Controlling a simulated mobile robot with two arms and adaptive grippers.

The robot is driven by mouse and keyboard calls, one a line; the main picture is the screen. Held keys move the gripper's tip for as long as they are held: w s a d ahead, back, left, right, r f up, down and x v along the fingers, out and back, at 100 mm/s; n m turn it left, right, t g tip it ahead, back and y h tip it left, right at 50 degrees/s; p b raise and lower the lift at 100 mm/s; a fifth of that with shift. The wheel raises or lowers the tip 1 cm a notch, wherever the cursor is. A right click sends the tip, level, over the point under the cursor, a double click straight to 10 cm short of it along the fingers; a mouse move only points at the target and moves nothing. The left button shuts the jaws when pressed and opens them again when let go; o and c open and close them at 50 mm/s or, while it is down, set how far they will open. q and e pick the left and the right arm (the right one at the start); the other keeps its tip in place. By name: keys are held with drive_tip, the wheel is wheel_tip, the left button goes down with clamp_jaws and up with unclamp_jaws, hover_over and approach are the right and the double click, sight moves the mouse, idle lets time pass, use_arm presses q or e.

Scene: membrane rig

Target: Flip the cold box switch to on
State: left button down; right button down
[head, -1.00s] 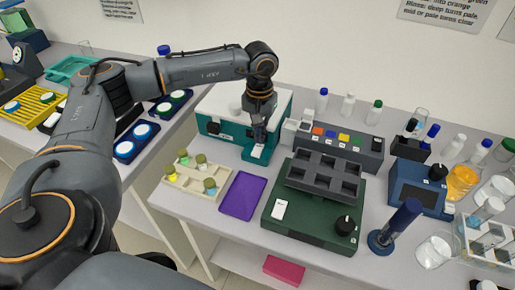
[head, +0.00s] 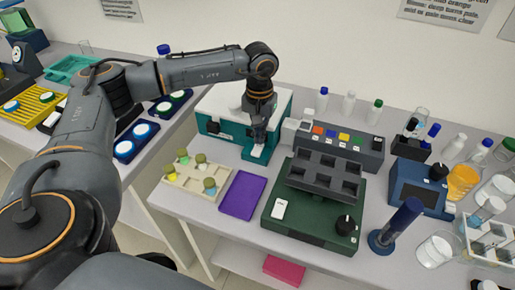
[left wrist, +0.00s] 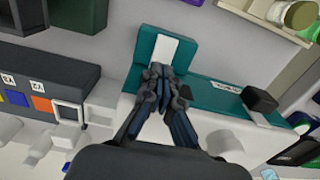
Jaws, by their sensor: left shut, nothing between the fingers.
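The cold box (head: 216,106) is white with a teal front and stands at the back of the middle table. A teal block with a white rocker switch (head: 256,153) juts from its front. In the left wrist view the white switch (left wrist: 165,50) lies on the teal block, just beyond my fingertips. My left gripper (head: 259,141) points down at the switch, shut with nothing held. In the left wrist view its closed fingertips (left wrist: 160,72) overlap the near end of the switch; I cannot tell whether they touch it. My right gripper is not in view.
A cream rack with several vials (head: 185,187) and a purple mat (head: 242,195) lie in front of the cold box. To the right are a panel with coloured buttons (head: 365,158) and a green device with a dark block (head: 290,226). Bottles stand along the back.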

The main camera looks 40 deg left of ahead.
use_arm(q)
drive_tip(key=shift+f+b, duration=0.65)
drive_tip(key=shift+f, duration=0.25)
drive_tip(key=shift+r, duration=0.15)
drive_tip(key=shift+r+p, duration=2.1)
drive_tip(key=shift+r, duration=1.35)
drive_tip(key=shift+s+f, duration=0.1)
